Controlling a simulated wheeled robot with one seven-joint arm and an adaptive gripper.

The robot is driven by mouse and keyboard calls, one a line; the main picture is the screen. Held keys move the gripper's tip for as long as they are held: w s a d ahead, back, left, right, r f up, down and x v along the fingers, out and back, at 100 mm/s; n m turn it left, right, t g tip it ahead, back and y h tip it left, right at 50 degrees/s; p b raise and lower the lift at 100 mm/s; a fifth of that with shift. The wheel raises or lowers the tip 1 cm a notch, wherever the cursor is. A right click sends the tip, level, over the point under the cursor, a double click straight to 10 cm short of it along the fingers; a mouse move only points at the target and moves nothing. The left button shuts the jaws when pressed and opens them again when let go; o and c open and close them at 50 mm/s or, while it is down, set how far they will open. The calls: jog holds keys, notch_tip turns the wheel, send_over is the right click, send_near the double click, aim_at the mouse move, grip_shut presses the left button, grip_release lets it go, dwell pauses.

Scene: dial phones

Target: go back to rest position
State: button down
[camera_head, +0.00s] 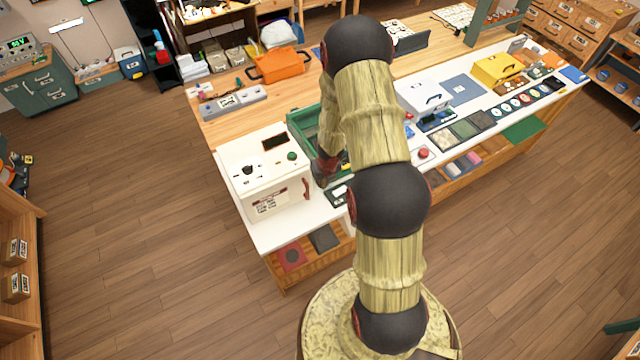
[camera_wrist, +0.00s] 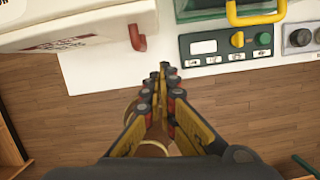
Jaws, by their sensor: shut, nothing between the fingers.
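My gripper (camera_wrist: 160,95) shows in the wrist view with its black and yellow fingers closed together and nothing between them. It hangs over the front edge of the white-topped counter (camera_wrist: 100,75), with the wood floor behind it. In the head view my arm reaches up and over the counter, and the gripper is mostly hidden behind my arm links. A white box with a red handle (camera_head: 262,175) stands to the left of the gripper. A green tray-like unit (camera_head: 303,124) stands behind it.
A dark control panel (camera_wrist: 228,45) with a yellow knob lies close ahead of the gripper, below a yellow handle (camera_wrist: 257,14). More items, including a red button (camera_head: 423,153), stand along the counter to the right. The floor (camera_head: 140,230) on the left is clear.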

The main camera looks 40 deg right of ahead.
jog(key=shift+s+r, duration=0.1)
jog(key=shift+r, duration=0.4)
